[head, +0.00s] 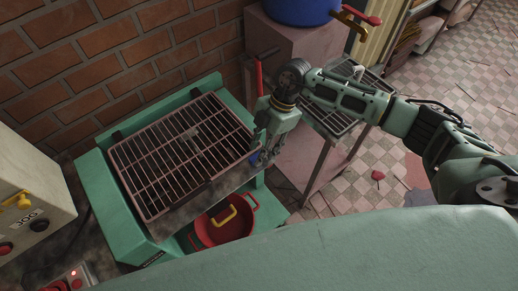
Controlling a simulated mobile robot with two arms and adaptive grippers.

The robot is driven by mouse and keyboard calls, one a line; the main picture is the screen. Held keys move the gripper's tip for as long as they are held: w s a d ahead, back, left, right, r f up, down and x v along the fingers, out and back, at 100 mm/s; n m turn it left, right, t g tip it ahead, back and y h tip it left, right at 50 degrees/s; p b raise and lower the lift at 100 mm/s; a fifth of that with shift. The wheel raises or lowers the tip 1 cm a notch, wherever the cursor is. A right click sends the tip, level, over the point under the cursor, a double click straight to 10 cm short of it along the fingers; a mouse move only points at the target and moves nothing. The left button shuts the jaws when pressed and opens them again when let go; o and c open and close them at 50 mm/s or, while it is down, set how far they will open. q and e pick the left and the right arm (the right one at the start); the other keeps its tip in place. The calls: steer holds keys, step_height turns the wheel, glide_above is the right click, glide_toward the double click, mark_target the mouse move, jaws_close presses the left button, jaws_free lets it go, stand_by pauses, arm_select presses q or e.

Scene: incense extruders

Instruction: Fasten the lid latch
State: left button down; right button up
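A green machine (107,197) stands in the middle of the head view. A closed, pinkish-grey grille lid (185,152) lies over its top. A small blue part (254,159) sits at the lid's right front corner and may be the latch; it is too small to tell whether it is fastened. My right gripper (268,150) points down right beside this blue part, at the machine's right edge. Its fingertips are small and partly merge with the parts behind them, so I cannot tell whether they touch or grip it. My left gripper is not in view.
A red upright lever (259,78) stands behind my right gripper. A red pot (225,229) with a yellow handle sits below the lid. A control box (32,200) is at left. A rack table (335,118) stands behind my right arm. Checkered floor (365,185) is open at right.

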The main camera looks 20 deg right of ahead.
steer(key=shift+x, duration=1.05)
steer(key=shift+c, duration=0.3)
jaws_close()
